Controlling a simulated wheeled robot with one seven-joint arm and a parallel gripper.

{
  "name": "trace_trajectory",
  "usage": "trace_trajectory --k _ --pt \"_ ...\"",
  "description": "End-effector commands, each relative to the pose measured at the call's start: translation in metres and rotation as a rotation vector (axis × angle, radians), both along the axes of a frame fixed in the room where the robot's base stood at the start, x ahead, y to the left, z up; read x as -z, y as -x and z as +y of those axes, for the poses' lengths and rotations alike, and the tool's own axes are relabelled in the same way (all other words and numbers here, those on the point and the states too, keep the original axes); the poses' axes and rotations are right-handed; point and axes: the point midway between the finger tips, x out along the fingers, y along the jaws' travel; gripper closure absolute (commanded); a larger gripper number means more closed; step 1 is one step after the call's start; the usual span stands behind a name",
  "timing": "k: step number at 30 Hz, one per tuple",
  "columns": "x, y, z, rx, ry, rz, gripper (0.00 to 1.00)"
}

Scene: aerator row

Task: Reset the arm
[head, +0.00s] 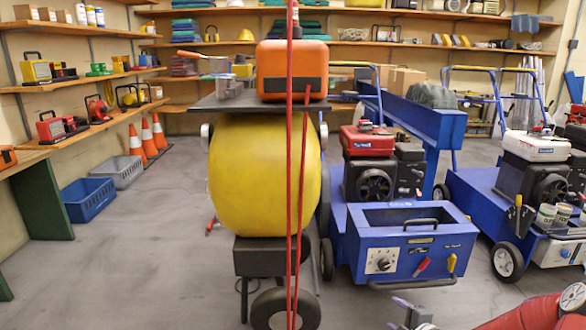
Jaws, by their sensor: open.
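A small grey and pinkish piece at the bottom edge, right of centre, appears to be my gripper (410,312). It is cut off by the frame, open, with nothing seen between its fingers. A red link of my arm shows in the bottom right corner. The gripper is low in the picture, in front of the blue machine (350,240), and appears apart from it.
A wheeled machine with a yellow drum (264,175) and orange tank (292,70) stands ahead at centre. Another blue machine (477,185) stands at right. Shelves (90,87), blue crate (88,199) and cones (136,142) line the left. Floor (140,270) at left is clear.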

Motion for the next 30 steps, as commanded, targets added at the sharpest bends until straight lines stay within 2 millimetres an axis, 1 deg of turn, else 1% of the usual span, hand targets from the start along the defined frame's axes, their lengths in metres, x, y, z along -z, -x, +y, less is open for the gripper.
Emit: trace_trajectory --k 1,5,6,8,9,11,12,14,15,17,18,20,21,23,24,26,27,30 --pt "-0.021 0.000 0.005 -0.036 0.142 0.032 0.40" --pt "-0.055 0.009 0.010 -0.111 0.474 0.122 0.40" --pt "-0.069 0.013 0.010 -0.133 0.569 0.146 0.40" --pt "-0.090 0.021 0.012 -0.165 0.703 0.183 0.40" --pt "-0.105 0.028 0.014 -0.188 0.786 0.206 0.40" --pt "-0.129 0.039 0.017 -0.220 0.902 0.241 0.40" --pt "-0.146 0.048 0.020 -0.242 0.974 0.263 0.40" --pt "-0.171 0.062 0.025 -0.276 1.072 0.295 0.40" --pt "-0.187 0.073 0.029 -0.300 1.130 0.314 0.40" --pt "-0.211 0.091 0.036 -0.339 1.206 0.341 0.40" --pt "-0.227 0.104 0.042 -0.366 1.252 0.357 0.40" --pt "-0.249 0.125 0.051 -0.410 1.307 0.376 0.40" --pt "-0.263 0.140 0.057 -0.443 1.339 0.385 0.40" --pt "-0.281 0.164 0.067 -0.498 1.377 0.395 0.40" --pt "-0.292 0.180 0.075 -0.540 1.396 0.395 0.40" --pt "-0.307 0.206 0.087 -0.607 1.418 0.388 0.40" --pt "-0.315 0.222 0.094 -0.653 1.428 0.378 0.40" --pt "-0.329 0.260 0.112 -0.771 1.438 0.338 0.40"
